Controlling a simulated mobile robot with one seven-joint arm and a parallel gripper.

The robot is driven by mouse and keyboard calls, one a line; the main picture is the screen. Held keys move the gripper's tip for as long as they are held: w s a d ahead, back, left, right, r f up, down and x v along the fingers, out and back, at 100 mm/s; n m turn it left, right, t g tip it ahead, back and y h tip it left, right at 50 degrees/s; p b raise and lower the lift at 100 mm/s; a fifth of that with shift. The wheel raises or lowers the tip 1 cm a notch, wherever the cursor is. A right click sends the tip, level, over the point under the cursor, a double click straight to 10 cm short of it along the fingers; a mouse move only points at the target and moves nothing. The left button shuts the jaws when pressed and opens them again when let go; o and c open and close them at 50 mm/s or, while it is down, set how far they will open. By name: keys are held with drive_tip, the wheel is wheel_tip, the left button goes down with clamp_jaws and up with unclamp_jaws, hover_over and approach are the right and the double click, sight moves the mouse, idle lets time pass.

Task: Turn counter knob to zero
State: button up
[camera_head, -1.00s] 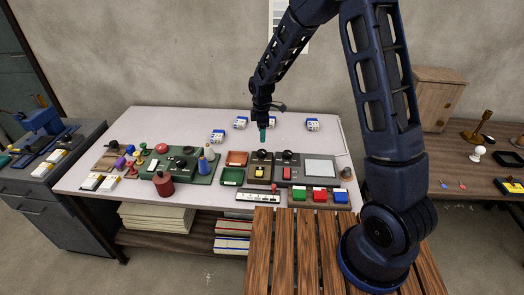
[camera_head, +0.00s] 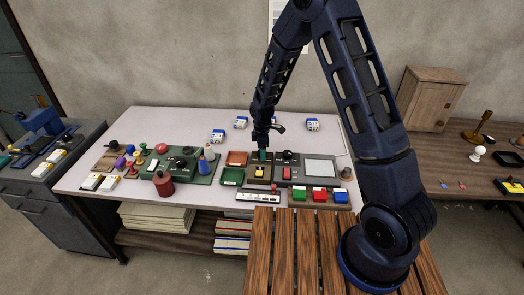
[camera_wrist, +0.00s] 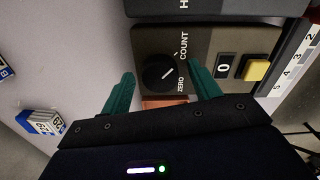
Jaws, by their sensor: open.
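The black counter knob (camera_wrist: 158,76) sits on a dark panel (camera_wrist: 205,42) in the wrist view, beside the printed words ZERO and COUNT. A short pale mark on the knob appears to slant toward the COUNT side. My gripper (camera_wrist: 162,75) is open, its two teal fingers on either side of the knob. I cannot tell whether they touch it. A window reading 0 (camera_wrist: 223,68) and a yellow button (camera_wrist: 256,70) are beside the knob. In the head view my gripper (camera_head: 263,154) is low over the back of the panel and hides the knob.
A second panel with a red button (camera_head: 287,173) and a knob (camera_head: 287,156) stands close on the right. Red and green trays (camera_head: 232,176) are on the left. A numbered strip (camera_head: 258,197) lies in front. Small blue-and-white boxes (camera_head: 312,124) stand behind.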

drive_tip(key=c, duration=1)
